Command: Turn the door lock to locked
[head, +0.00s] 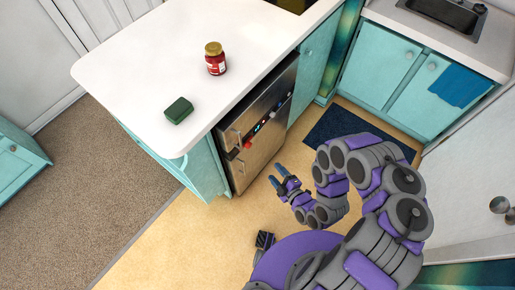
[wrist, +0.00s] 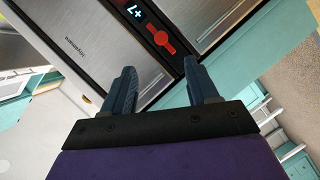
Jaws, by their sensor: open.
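The steel-fronted appliance (head: 262,130) is built in under the white counter. On the dark strip between its two steel panels is a red lever with a round hub (wrist: 161,38), which looks like the door lock. It lies slanted in the wrist view, beside a small lit display (wrist: 136,12). A small red part (head: 247,145) shows on the front in the head view. My gripper (head: 277,177) is open and empty in front of the appliance. In the wrist view its two fingers (wrist: 160,75) point toward the strip, apart from the lever, which appears between and beyond the tips.
A red jar with a gold lid (head: 215,58) and a green block (head: 178,110) stand on the white counter (head: 130,75). A dark mat (head: 335,122) lies behind my arm. Teal sink cabinets (head: 385,75) stand at upper right. Carpet (head: 110,180) is open at left.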

